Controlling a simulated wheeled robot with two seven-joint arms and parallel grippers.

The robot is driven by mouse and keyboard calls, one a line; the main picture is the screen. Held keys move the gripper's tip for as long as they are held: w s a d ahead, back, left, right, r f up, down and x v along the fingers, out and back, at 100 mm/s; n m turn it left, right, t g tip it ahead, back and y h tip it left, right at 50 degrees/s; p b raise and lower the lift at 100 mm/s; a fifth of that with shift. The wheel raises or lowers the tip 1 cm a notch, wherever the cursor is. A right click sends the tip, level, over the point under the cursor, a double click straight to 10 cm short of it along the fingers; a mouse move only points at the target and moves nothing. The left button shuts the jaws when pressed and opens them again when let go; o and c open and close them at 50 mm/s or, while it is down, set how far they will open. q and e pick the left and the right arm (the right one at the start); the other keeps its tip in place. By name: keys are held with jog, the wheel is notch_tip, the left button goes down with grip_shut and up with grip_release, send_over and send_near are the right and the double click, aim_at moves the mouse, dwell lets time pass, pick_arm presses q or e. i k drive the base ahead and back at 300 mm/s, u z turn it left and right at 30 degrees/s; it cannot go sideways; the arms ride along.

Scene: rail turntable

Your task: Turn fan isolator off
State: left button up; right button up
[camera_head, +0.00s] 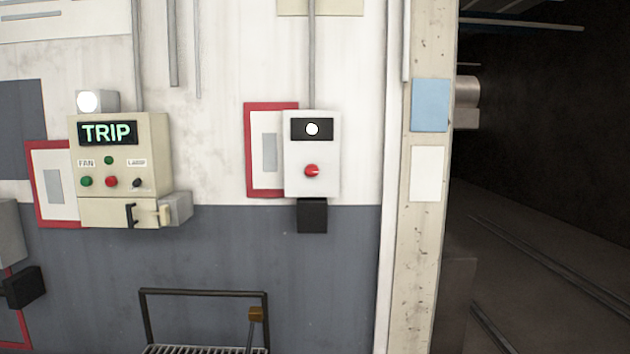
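A cream control box (150,130) hangs on the wall at the left. Its display (108,133) is lit and reads TRIP. A FAN label (87,163) sits above green, red and black controls, beside a LAMP label. A lower cover (105,212) has a black handle and a cream one. To the right hangs a white box (327,155) with a red rotary knob (312,171) and a black window showing a white disc. The knob's setting is too small to read. I cannot tell which box is the fan isolator. Neither gripper is in view.
A dark frame (205,293) with a slatted deck and a lever with a brown grip (256,314) stands below the boxes. A concrete pillar (427,60) stands right of the white box, and a dark area with rails (545,255) lies beyond it.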

aim_at(312, 171)
jog(key=u, duration=0.6)
jog(key=i, duration=0.7)
jog(key=u, duration=0.25)
